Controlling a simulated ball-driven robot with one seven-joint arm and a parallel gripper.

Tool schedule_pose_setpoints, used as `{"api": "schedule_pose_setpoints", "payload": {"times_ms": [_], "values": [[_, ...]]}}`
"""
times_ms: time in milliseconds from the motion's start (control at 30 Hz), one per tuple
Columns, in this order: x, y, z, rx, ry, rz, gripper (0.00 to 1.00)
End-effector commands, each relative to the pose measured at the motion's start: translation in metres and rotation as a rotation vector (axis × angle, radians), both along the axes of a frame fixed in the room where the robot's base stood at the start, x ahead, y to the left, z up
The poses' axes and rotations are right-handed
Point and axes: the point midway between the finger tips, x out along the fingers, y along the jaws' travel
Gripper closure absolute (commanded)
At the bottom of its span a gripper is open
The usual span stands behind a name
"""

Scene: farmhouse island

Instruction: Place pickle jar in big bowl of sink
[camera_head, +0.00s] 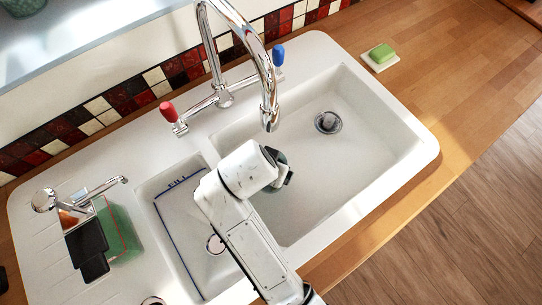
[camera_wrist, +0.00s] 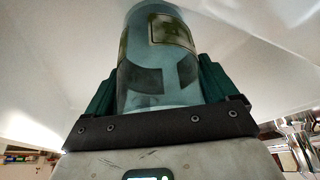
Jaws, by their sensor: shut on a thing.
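The pickle jar (camera_wrist: 155,55) is a blue-green cylinder with a pale and dark label. In the wrist view it stands between the dark green fingers of my gripper (camera_wrist: 156,86), which is shut on it. In the head view my gripper (camera_head: 283,168) is mostly hidden behind my wrist, over the left part of the big bowl (camera_head: 370,140) of the white sink. The jar cannot be made out there, so its height above the bowl floor cannot be told. The big bowl shows a round drain (camera_head: 327,122) and looks otherwise empty.
A chrome faucet (camera_head: 268,100) with red and blue handles arches over the sink just behind my wrist. The small bowl (camera_head: 185,215) lies to the left. A small tap (camera_head: 95,192) and a dark thing (camera_head: 87,250) are at far left. Green soap (camera_head: 382,53) sits on the counter.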

Motion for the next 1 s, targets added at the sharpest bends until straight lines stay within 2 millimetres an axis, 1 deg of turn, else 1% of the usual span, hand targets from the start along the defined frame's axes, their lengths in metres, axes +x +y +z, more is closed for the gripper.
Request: {"api": "schedule_pose_setpoints", "payload": {"times_ms": [33, 100, 433, 567, 600, 733, 1000], "values": [[-0.0029, 0.0012, -0.0070, -0.002, 0.000, 0.002, 0.54], [-0.0054, 0.0026, -0.0088, -0.002, 0.000, 0.002, 0.54], [-0.0073, 0.0037, -0.0084, -0.002, 0.000, -0.001, 0.54], [-0.0071, 0.0033, -0.0121, -0.002, 0.000, -0.001, 0.54], [-0.0071, 0.0032, -0.0126, -0.002, 0.001, -0.001, 0.12], [-0.0072, 0.0034, -0.0117, -0.002, 0.001, -0.001, 0.00], [-0.0073, 0.0039, -0.0091, -0.001, 0.000, 0.001, 0.00]]}}
